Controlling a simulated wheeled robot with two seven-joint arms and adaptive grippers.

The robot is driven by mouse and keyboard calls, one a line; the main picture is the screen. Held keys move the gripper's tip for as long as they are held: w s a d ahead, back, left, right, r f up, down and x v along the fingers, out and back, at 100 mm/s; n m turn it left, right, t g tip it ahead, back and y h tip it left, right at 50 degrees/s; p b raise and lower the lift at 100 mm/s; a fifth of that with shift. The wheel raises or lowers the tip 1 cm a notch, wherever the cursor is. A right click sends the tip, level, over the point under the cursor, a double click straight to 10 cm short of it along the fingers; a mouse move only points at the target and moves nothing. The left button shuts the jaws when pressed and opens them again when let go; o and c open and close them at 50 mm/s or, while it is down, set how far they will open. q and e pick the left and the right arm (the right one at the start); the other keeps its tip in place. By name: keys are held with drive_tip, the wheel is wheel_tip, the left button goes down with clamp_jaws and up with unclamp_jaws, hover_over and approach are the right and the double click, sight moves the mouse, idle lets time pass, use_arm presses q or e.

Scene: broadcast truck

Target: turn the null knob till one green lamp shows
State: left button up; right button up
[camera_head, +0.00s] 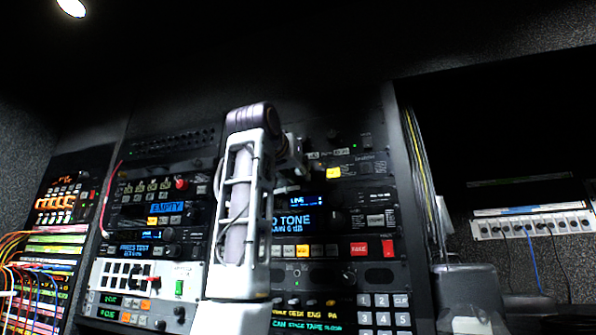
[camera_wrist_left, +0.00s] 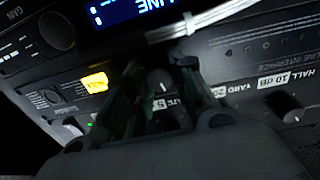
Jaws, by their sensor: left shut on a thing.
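My left gripper (camera_wrist_left: 160,88) is shut around a small dark knob (camera_wrist_left: 161,82) with a pale pointer mark, on a dark rack panel. The fingers hide the knob's sides and part of a white label beside it. In the head view my left gripper (camera_head: 293,152) reaches the upper rack unit, and my arm hides part of that panel. I cannot read a null marking on the held knob. A row of small lamps (camera_wrist_left: 272,45) on the line interface strip looks dark. A lit yellow button (camera_head: 333,172) shows right of the gripper.
Another knob (camera_wrist_left: 284,106) stands near labels reading HALL 10 dB and YARD 20. White cables run close to the fingers. A blue display (camera_head: 300,221) lies below the gripper. A patch bay (camera_head: 45,265) with coloured cables is at left.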

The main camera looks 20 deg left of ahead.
use_arm(q)
drive_tip(key=m, duration=0.4)
drive_tip(key=shift+m+p, duration=0.45)
drive_tip(key=shift+m, duration=1.05)
drive_tip(key=o, duration=1)
drive_tip(key=shift+o, duration=0.2)
drive_tip(key=shift+s, duration=0.1)
drive_tip(key=s, duration=1.2)
drive_tip(key=shift+a+r, duration=0.15)
drive_tip(key=shift+a, duration=0.15)
